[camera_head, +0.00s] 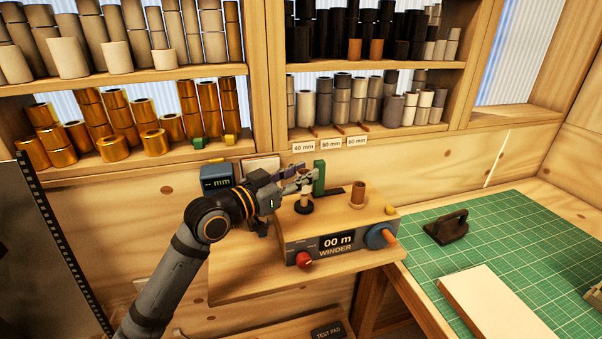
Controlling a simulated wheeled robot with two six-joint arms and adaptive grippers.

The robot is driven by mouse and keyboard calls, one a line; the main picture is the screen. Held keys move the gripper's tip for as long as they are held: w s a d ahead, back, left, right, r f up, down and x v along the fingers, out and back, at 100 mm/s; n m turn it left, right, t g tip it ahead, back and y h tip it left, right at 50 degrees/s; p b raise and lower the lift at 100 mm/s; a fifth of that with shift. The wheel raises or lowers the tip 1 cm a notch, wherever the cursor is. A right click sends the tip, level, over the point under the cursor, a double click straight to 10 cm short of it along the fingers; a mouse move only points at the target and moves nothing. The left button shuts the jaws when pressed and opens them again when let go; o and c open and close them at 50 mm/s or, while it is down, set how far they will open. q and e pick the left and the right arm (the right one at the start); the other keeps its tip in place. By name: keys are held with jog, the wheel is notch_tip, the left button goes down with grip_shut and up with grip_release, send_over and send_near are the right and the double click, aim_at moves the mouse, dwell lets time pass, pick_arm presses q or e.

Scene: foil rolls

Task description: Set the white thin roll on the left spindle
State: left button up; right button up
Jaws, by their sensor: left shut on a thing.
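The winder (338,240) stands on a wooden bench, with a display reading "00 m". My left gripper (304,182) is shut on a small pale roll (305,189), which looks like the white thin roll; the fingers partly hide it. It is right over the left spindle (303,206), which has a dark round base. I cannot tell whether the roll is around the spindle or just above it. The right spindle (358,193) carries a brownish tube shape. My right gripper is not in view.
A blue "mm" gauge (216,178) sits behind my left wrist. Shelves of rolls (370,95) line the back. A green cutting mat (510,245) with a dark tool (446,227) lies at right.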

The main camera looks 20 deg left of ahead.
aim_at(299, 190)
pick_arm(q)
jog(key=shift+f+b, duration=1.4)
jog(key=shift+f, duration=0.6)
jog(key=o, duration=0.9)
jog(key=shift+o, duration=0.2)
notch_tip(299, 190, up, 10)
